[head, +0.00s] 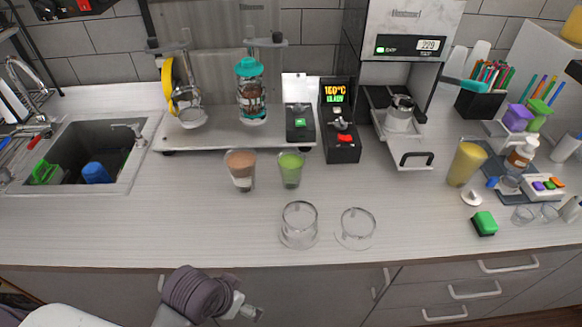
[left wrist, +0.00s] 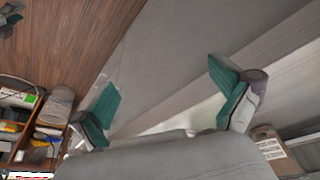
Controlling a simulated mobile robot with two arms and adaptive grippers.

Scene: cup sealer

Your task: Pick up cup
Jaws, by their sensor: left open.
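Two clear, empty cups stand near the front edge of the counter in the head view: a left one (head: 299,226) and a right one (head: 356,229). Behind them stand a cup with a brown and white drink (head: 241,170) and a cup with a green drink (head: 290,169). A taller cup of yellow drink (head: 466,164) stands at the right. My left gripper (head: 250,311) is low in front of the cabinets, below the counter edge and apart from every cup. In the left wrist view its green-padded fingers (left wrist: 165,90) are spread with nothing between them. My right gripper is not seen.
A sealing machine (head: 402,60) with its tray pulled out stands behind the clear cups. A dispenser stand (head: 225,137) is at the back left, beside the sink (head: 80,155). The front left counter is clear.

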